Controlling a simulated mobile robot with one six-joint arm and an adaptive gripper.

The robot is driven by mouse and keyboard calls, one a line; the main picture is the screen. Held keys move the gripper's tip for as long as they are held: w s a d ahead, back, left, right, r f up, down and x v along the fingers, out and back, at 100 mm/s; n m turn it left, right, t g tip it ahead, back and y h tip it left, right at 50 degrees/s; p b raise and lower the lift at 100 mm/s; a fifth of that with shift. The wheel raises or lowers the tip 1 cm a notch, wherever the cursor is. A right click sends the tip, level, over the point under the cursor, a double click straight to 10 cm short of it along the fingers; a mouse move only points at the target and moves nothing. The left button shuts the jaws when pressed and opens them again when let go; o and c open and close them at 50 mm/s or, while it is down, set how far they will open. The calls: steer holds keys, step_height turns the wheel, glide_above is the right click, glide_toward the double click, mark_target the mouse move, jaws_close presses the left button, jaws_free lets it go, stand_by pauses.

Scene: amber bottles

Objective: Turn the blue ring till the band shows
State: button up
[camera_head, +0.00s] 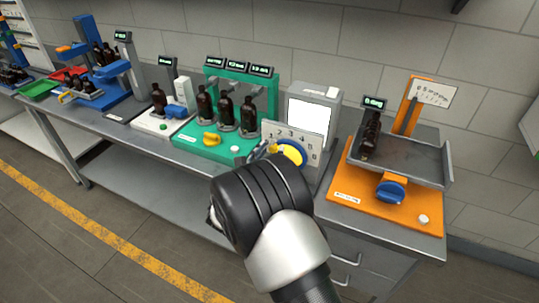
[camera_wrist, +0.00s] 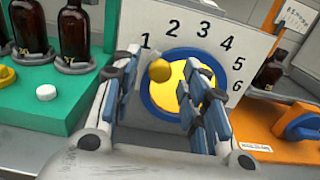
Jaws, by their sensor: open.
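The blue ring (camera_wrist: 150,103) surrounds a yellow disc (camera_wrist: 203,72) on an upright white panel (camera_wrist: 245,38) numbered 1 to 6. A round yellow knob (camera_wrist: 160,70) stands out at the ring's upper left, near the 1. In the head view the dial's yellow disc (camera_head: 291,152) shows just beyond my wrist. My gripper (camera_wrist: 162,82) is open in front of the dial, its fingers to either side of the knob in the picture. I cannot tell whether they touch it. The right finger covers part of the disc and ring. I cannot make out a separate band.
A green station (camera_head: 185,145) with brown bottles (camera_head: 226,112) stands left of the dial. A grey box with a white screen (camera_head: 309,117) is behind it. An orange station (camera_head: 350,208) with a blue knob (camera_head: 391,191) and a metal tray (camera_head: 425,165) is close on the right.

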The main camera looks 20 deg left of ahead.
steer(key=shift+c, duration=0.4)
jaws_close()
steer(key=m+b, duration=0.1)
steer(key=b, duration=0.1)
steer(key=d+m+b, duration=0.1)
steer(key=m+b, duration=0.1)
steer(key=shift+d+r+m, duration=0.15)
steer(key=shift+r+m, duration=0.15)
steer(key=shift+s+d+r+m+b, duration=0.1)
steer(key=shift+d+r+m+b, duration=0.25)
steer(key=shift+m+b, duration=0.35)
steer(key=shift+a, duration=0.1)
steer(key=shift+o, duration=0.4)
jaws_free()
